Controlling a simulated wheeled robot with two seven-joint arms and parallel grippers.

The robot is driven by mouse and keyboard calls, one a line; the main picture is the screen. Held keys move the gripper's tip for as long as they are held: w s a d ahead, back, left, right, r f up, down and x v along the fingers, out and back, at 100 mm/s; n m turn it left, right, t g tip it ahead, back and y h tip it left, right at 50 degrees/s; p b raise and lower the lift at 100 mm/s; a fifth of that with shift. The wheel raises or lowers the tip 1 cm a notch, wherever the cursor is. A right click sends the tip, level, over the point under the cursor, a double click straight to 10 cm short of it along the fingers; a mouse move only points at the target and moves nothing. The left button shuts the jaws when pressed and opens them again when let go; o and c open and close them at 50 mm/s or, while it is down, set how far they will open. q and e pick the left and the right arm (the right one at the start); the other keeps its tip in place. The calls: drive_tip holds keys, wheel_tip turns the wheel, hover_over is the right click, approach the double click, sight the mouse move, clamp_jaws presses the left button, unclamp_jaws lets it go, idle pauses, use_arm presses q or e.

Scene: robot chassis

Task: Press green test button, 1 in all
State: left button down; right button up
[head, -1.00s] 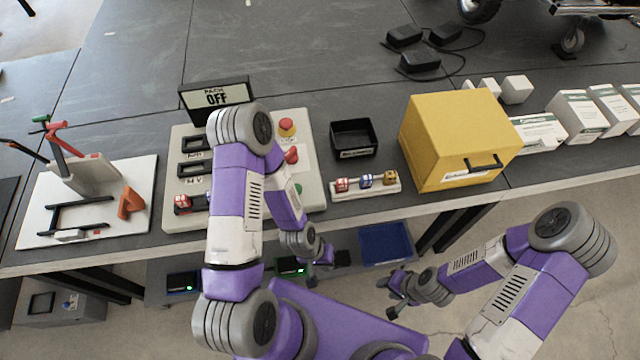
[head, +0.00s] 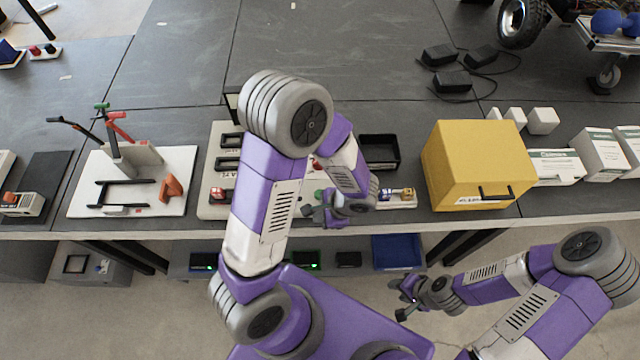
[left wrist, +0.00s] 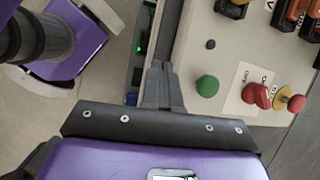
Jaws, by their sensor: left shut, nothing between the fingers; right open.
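The light test panel (head: 207,202) lies on the table, mostly behind my left arm in the head view. Its green button (left wrist: 207,86) shows clearly in the left wrist view, a round dome near the panel's front edge. In the head view only a bit of green (head: 318,193) shows by my left gripper. My left gripper (head: 312,212) is shut and empty at the panel's front edge. In the left wrist view its fingertips (left wrist: 158,68) are to the left of the green button, apart from it in the picture; their height is unclear. My right gripper (head: 403,300) is open and empty, in front of the table.
A red knob (left wrist: 256,96) and a red mushroom button (left wrist: 296,103) sit beside the green button on the panel. A black tray (head: 380,150) and a yellow box (head: 478,160) stand to the right. A white board with clamps (head: 130,185) lies left.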

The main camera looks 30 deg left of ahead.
use_arm(q)
drive_tip(key=w+a+r+m+t+y+p, duration=0.1)
drive_tip(key=w+a+r+t+y, duration=0.2)
drive_tip(key=w+r, duration=0.3)
wheel_tip(320, 180, up, 5)
drive_tip(key=shift+w+a+f+m+t+y, duration=0.15)
drive_tip(key=shift+w+m+t+y, duration=0.15)
drive_tip(key=shift+m+t+y, duration=0.15)
drive_tip(key=shift+f, duration=0.15)
wheel_tip(320, 180, down, 8)
drive_tip(key=b, duration=0.6)
drive_tip(key=shift+f+b, duration=0.25)
drive_tip(key=shift+b, duration=0.2)
drive_tip(key=shift+f, duration=0.15)
idle(0.7)
drive_tip(key=shift+f+b, duration=0.3)
drive_tip(key=shift+b, duration=0.3)
